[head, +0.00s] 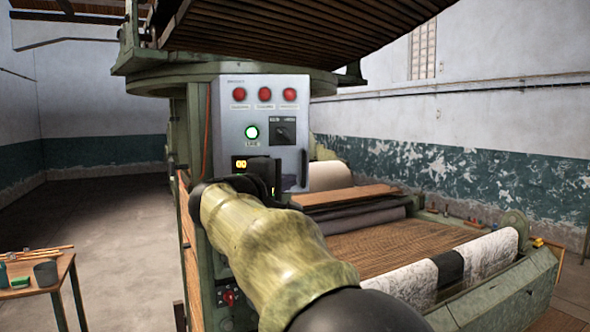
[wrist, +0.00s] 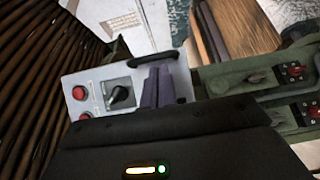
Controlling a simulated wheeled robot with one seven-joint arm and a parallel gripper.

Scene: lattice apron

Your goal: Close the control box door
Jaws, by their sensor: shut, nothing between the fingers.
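The control box door (head: 235,107) is a pale grey panel with red lamps, a lit green button, a rotary switch and a black handle (head: 305,168) at its right edge. It faces me in the head view; I cannot tell whether it is fully shut. The door also shows in the wrist view (wrist: 97,78), with its handle (wrist: 172,60) beside the fingertips. My gripper (wrist: 157,84) is shut and empty, its fingers in front of the door near the handle. Contact is unclear. In the head view my arm and gripper cover the door's lower part.
A green loom with a woven brown web (head: 400,245) and rolls stands right of and below the box. Dark slats (head: 290,25) hang overhead. A small wooden table (head: 40,278) with a cup is at the left. The floor behind it is clear.

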